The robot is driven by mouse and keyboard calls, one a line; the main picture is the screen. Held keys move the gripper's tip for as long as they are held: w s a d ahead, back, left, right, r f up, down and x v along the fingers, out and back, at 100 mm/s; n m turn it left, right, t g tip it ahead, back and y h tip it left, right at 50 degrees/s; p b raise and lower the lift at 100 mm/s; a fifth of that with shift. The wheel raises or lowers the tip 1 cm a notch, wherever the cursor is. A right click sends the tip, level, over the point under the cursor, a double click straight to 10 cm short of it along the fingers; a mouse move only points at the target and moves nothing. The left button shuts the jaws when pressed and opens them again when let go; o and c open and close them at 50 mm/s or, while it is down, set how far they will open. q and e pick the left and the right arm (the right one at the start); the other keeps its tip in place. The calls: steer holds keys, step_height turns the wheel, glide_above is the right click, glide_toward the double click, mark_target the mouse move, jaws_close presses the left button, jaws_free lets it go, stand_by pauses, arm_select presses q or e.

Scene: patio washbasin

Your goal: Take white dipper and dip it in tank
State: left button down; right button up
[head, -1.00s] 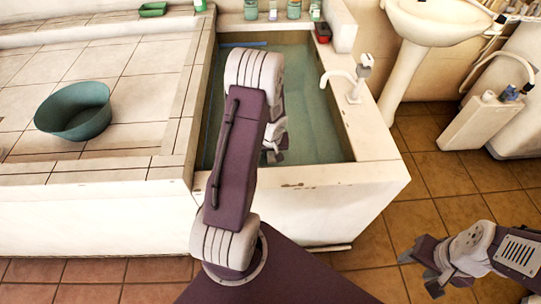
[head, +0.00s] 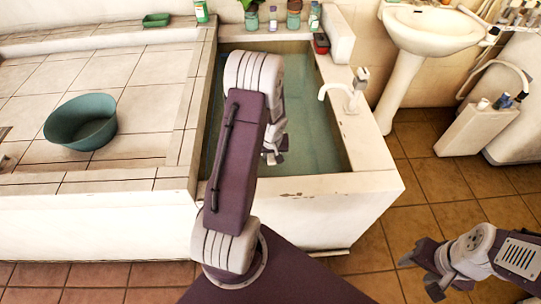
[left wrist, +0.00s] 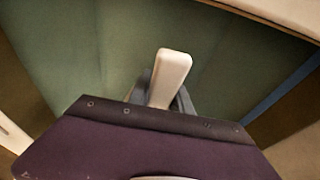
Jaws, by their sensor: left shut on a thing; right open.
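The tank (head: 340,186) is a white-walled basin of greenish water in the middle of the head view. My left arm reaches over it, and my left gripper (head: 273,156) is over the water, partly hidden behind the arm. In the left wrist view, my left gripper (left wrist: 166,98) is shut on the white dipper (left wrist: 171,70), of which a pale handle shows. The rest of the dipper is hidden, so I cannot tell whether it touches the water. My right gripper (head: 420,272) is open and empty above the floor at lower right.
A white tap (head: 345,92) stands on the tank's right rim. A green bowl (head: 81,122) sits on the tiled ledge at left. Bottles (head: 293,17) and a red-and-black item (head: 321,43) are at the back. A pedestal sink (head: 425,32) stands at right.

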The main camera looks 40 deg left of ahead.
stand_by(0.3)
arm_select(q)
step_height(320, 180, up, 21)
steer(key=t+y+p, duration=0.1)
steer(key=p, duration=0.7)
steer(key=shift+r, duration=0.15)
